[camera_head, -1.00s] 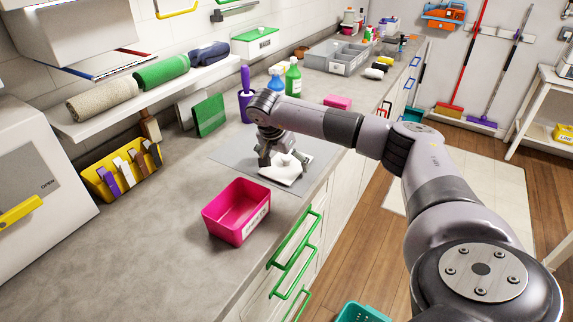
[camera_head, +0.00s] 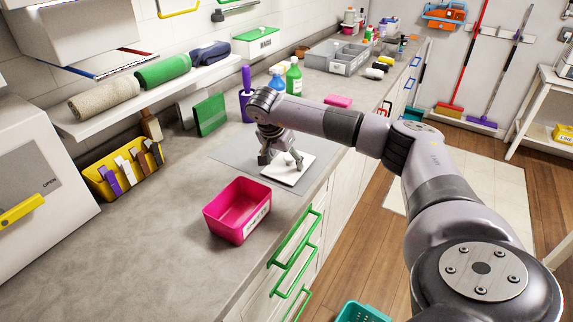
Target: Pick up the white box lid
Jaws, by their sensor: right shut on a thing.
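The white box lid (camera_head: 290,176) is a flat white square on the grey mat (camera_head: 232,150) on the counter. My right gripper (camera_head: 281,160) reaches down over the lid from above, with its fingers at the lid's middle. It is shut on the lid, and the fingers hide the part they hold. I cannot tell whether the lid is clear of the mat. My left gripper is not in view.
A pink open bin (camera_head: 237,209) stands just in front of the mat. A green spray bottle (camera_head: 293,77) and a purple-handled brush (camera_head: 246,95) stand behind. A grey divided tray (camera_head: 338,58) is farther back. The counter's left front is bare.

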